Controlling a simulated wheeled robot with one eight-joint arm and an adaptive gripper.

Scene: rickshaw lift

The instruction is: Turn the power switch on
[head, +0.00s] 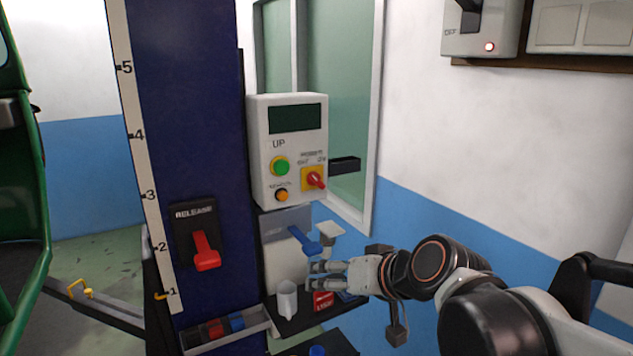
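A white control box (288,150) is on the dark blue column. A red rotary switch (316,178) on a yellow plate is at its lower right; the small lettering around it is hard to read. My gripper (317,275) is below the control box, apart from both switches. It points left, with a gap between its fingers and nothing seen between them.
A red release lever (205,250) is on the column. A blue lever (305,240) is under the control box. A tool tray (215,335) is at lower left.

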